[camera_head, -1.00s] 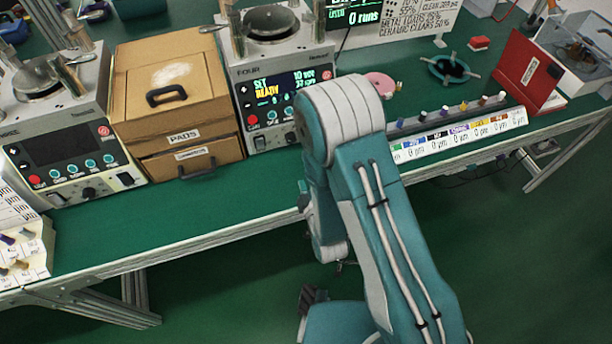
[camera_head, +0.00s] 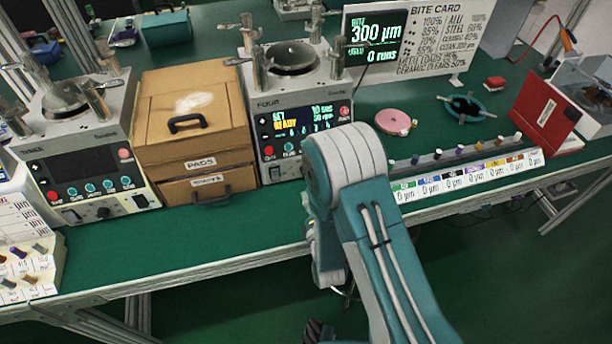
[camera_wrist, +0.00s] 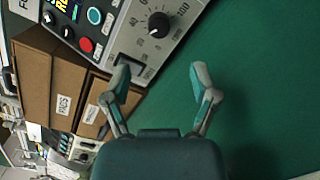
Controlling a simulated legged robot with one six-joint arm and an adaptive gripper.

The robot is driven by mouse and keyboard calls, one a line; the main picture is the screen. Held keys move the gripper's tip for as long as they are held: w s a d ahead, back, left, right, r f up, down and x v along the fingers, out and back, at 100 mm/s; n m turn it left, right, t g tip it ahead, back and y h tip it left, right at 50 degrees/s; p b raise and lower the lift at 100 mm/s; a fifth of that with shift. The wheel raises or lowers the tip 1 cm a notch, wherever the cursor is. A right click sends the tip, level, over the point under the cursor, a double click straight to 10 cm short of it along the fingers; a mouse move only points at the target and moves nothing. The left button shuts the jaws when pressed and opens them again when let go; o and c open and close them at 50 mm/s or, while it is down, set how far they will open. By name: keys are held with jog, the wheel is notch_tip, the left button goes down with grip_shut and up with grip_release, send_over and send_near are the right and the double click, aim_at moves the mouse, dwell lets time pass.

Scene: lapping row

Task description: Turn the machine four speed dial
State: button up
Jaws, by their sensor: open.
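Machine four (camera_head: 262,95) is a grey lapping machine labelled FOUR, on the green bench right of the cardboard drawer box. In the wrist view the speed dial (camera_wrist: 158,25) is a black knob with a white pointer, ringed by a number scale, on the machine's front panel. My arm hides the dial in the head view. My gripper (camera_wrist: 161,82) is open and empty in the wrist view, its fingertips apart from the dial, which lies ahead of them. A rocker switch (camera_wrist: 125,63) sits beside the left fingertip.
The cardboard drawer box (camera_head: 195,120) stands left of machine four, with another machine (camera_head: 85,150) further left. Right are a pink disc (camera_head: 394,122), a rack of small pegs (camera_head: 455,154) and a red panel (camera_head: 545,112). Bare green bench lies in front.

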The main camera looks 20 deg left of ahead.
jog(key=x, duration=0.8)
jog(key=shift+w+a, duration=0.1)
jog(key=shift+w, duration=0.15)
grip_shut()
